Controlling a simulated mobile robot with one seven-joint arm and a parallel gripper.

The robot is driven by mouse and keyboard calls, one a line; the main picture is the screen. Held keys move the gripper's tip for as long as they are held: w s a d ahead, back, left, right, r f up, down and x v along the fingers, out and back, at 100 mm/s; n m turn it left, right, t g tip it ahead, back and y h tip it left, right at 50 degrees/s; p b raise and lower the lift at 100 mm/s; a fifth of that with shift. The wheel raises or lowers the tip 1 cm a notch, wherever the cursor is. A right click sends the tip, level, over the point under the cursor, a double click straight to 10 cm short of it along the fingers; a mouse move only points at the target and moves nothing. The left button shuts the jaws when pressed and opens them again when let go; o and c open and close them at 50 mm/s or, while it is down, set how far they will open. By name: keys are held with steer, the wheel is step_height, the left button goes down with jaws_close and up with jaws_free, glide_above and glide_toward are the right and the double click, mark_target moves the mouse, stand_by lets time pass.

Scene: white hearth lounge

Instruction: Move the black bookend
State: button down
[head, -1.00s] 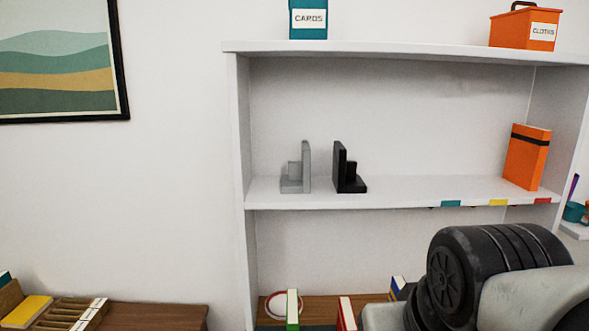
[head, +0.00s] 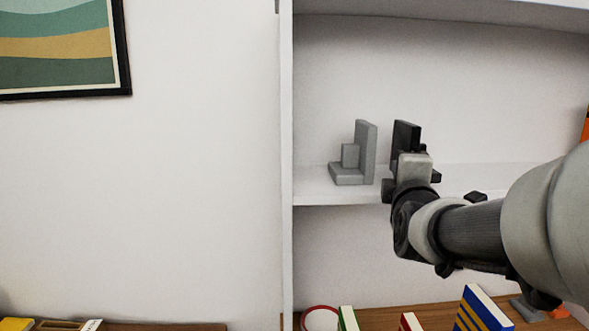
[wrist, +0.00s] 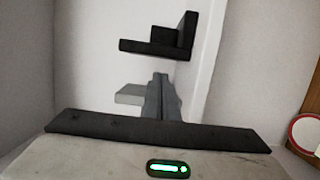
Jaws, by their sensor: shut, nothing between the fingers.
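The black bookend (head: 405,134) stands upright on the white shelf, with its lower part hidden behind my gripper in the head view. It shows whole in the wrist view (wrist: 158,46), above and ahead of the fingers. A similar grey bookend (head: 352,160) stands just left of it, with a gap between them. In the wrist view the grey bookend (wrist: 128,95) is partly covered by my fingers. My gripper (wrist: 161,76) is shut and empty, in front of the shelf. Its fingertips are hidden in the head view, and I cannot tell their exact distance from the bookends.
The shelf's left side panel (head: 286,170) rises left of the grey bookend. The shelf above (head: 480,12) bounds the space overhead. Below stand a blue-and-yellow striped book (head: 483,312) and other books. An orange item (head: 585,125) shows at the right edge.

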mark_target(406, 136)
steer(key=x, duration=0.8)
steer(key=shift+w+p, duration=0.1)
steer(key=shift+p, duration=0.3)
